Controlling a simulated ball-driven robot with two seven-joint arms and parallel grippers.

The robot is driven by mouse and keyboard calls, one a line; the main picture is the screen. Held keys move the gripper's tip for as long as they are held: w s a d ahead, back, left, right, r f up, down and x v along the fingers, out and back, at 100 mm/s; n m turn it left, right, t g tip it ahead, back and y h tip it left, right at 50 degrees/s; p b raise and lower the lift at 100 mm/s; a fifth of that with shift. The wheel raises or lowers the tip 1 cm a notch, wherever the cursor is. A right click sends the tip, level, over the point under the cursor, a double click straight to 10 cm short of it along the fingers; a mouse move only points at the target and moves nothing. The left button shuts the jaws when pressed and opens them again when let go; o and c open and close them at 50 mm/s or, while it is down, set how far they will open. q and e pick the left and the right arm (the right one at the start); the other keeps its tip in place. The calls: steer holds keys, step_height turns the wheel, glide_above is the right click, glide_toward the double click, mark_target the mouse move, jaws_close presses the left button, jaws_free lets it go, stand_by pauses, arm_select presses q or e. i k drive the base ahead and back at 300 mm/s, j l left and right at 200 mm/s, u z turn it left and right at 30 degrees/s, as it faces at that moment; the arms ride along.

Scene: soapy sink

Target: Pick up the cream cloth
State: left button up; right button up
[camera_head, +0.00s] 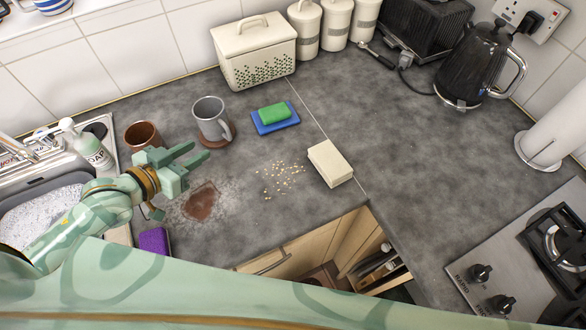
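The cream cloth (329,163) looks like a thick folded block. It lies flat on the dark grey worktop, right of the middle, with crumbs to its left. My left gripper (199,152) is over the worktop left of the middle, well to the left of the cloth and apart from it. Its fingers look parted, with nothing seen between them. My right gripper is not in view.
A grey mug (210,119), a brown cup (141,136) and a green sponge on a blue one (275,114) stand behind. A brown stain (200,203) and a purple sponge (154,241) lie near my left arm. An open drawer (345,252) is below the front edge. Worktop right of the cloth is clear.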

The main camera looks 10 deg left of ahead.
mark_target(331, 164)
steer(key=k+l, duration=0.8)
steer(key=l, duration=0.1)
